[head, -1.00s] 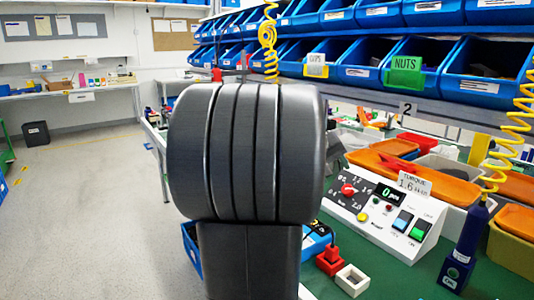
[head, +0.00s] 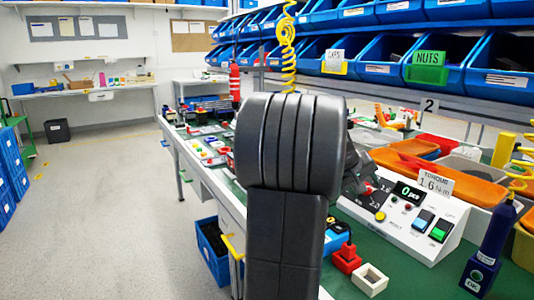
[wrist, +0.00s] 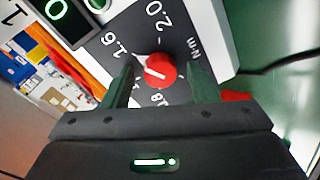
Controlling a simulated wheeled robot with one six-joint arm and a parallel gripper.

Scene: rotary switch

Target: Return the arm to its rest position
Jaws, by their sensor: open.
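My gripper (wrist: 160,82) is open, one finger on each side of the knob; contact is not clear. In the head view, my gripper (head: 362,178) is at the left end of the white control panel (head: 448,243) and hides most of the dial. The large dark links in the middle are my arm.
A torque sign (head: 435,184) and display stand on the panel. A blue tool (head: 493,235) stands to its right under a coiled yellow hose. Blue bins (head: 450,70) hang above.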

